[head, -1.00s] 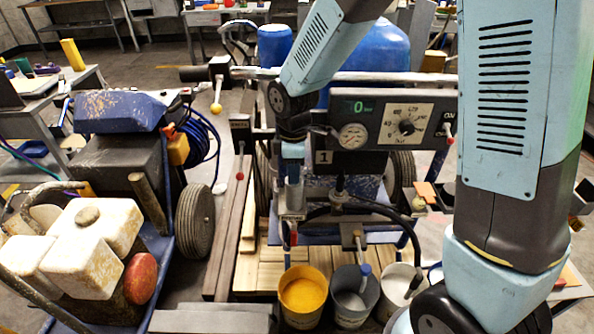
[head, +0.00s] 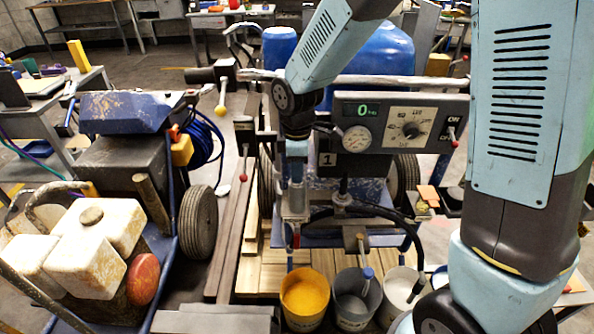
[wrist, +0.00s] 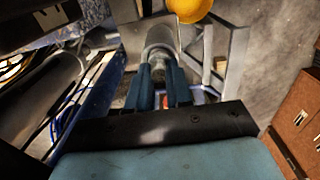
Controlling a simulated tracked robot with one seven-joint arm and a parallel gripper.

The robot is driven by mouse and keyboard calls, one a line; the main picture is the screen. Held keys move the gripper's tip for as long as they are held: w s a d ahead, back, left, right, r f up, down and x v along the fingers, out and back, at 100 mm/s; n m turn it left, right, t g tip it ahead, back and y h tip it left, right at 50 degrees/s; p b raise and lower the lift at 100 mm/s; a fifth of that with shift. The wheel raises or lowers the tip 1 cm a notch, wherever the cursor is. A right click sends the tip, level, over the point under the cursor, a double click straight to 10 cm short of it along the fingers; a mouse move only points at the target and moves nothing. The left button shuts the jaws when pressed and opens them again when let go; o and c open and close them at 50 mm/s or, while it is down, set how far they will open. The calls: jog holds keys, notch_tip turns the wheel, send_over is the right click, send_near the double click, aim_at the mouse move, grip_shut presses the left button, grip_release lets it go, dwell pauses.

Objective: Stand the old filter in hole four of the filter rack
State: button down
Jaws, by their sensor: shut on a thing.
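My gripper (head: 296,182) hangs in front of the striper's engine and pump area, left of the panel marked 1. In the wrist view its two blue fingers (wrist: 159,92) close on a grey cylindrical part (wrist: 160,48). I cannot tell whether this part is the old filter or a fitting of the machine, nor whether it is free of the machine. The fingers hide its near end. I cannot make out the filter rack or its hole four in either view.
A control panel (head: 395,132) and black hoses are close on the right. A cart with white tanks (head: 92,238) stands left.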

jog(key=shift+r, duration=0.15)
notch_tip(320, 180, up, 10)
jog(key=shift+r, duration=0.25)
dwell(2.0)
jog(key=shift+s, duration=0.1)
dwell(0.6)
